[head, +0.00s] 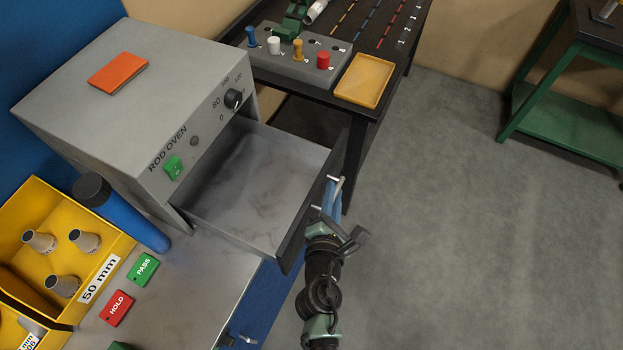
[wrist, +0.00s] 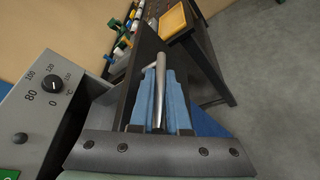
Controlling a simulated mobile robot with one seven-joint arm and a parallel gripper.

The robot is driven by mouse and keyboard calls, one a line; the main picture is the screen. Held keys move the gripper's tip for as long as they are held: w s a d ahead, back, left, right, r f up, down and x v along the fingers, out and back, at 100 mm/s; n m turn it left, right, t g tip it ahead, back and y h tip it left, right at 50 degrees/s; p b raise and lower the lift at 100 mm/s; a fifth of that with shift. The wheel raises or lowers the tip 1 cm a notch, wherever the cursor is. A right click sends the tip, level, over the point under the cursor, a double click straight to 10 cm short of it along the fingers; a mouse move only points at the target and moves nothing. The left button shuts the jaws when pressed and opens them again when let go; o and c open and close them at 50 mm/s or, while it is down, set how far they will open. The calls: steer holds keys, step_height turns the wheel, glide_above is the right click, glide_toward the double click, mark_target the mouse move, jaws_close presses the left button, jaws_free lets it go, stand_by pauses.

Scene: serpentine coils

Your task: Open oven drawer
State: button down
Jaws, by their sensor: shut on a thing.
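The grey rod oven (head: 150,100) stands on the bench at the left. Its drawer (head: 255,180) is pulled well out, and its empty grey inside shows. The drawer front faces right and carries a metal bar handle (head: 336,181). My gripper (head: 331,197) is at this front, with its blue fingers shut on the handle. In the wrist view the bar handle (wrist: 160,75) runs between the two blue fingers of my gripper (wrist: 157,98). The oven's dial (wrist: 52,86) shows at the left there. Part of the handle is hidden by the fingers.
A dark table (head: 345,135) with a yellow tray (head: 363,80) and coloured pegs stands close behind the drawer. A yellow bin (head: 110,240) with nozzles and a blue cylinder (head: 130,220) are left of the drawer. The floor (head: 480,220) at the right is clear.

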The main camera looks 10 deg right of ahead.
steer(key=shift+s+d, duration=0.6)
steer(key=shift+d, duration=0.15)
steer(key=c, duration=1.2)
jaws_free()
steer(key=shift+o, duration=0.2)
steer(key=b+v, duration=0.3)
steer(key=v, duration=1)
